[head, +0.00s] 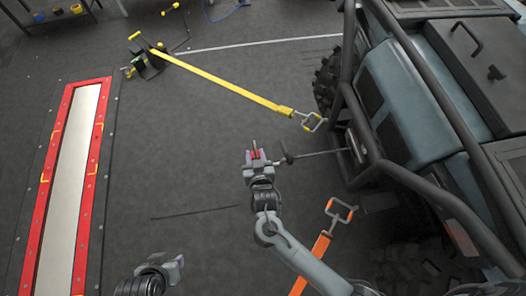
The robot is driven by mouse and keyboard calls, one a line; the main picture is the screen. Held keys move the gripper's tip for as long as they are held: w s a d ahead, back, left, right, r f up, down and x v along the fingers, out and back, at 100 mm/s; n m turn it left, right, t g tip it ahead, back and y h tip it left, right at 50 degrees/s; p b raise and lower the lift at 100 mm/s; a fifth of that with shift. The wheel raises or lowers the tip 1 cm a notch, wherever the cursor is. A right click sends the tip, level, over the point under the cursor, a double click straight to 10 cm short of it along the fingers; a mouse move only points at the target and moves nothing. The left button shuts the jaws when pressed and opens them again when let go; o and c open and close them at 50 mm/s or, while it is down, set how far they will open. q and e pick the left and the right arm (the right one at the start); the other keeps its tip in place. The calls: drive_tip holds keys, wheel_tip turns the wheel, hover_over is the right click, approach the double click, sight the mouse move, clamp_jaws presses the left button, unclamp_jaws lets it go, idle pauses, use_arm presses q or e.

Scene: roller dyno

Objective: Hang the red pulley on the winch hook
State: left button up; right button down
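The red pulley (254,154) shows as a small red patch between the fingers of my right gripper (257,160), which is shut on it. The gripper covers most of the pulley. The winch hook (286,153) is a dark piece at the end of a thin cable coming out of the vehicle's front. It is just right of the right gripper, with a small gap in the picture; the difference in depth is unclear. My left gripper (173,268) is low in the picture, away from both, and its finger opening cannot be made out.
A blue-grey vehicle (405,95) with dark tube bars fills the right. A yellow strap (220,82) and an orange strap (312,262) end in metal loops near its front. A red-framed roller bed (68,190) lies at left. The floor between is mostly clear.

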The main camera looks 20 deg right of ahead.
drive_tip(key=a+f+b, duration=0.3)
drive_tip(key=f+b, duration=0.5)
drive_tip(key=f, duration=0.3)
drive_tip(key=shift+w+a+f+b, duration=0.15)
drive_tip(key=shift+a+f+b, duration=0.1)
drive_tip(key=shift+b, duration=0.15)
drive_tip(key=shift+d, duration=0.1)
drive_tip(key=s+d+f+b, duration=0.1)
drive_tip(key=d+f+b, duration=0.3)
drive_tip(key=d, duration=0.6)
drive_tip(key=shift+s+d, duration=0.2)
drive_tip(key=shift+s, duration=0.1)
idle(0.3)
idle(0.5)
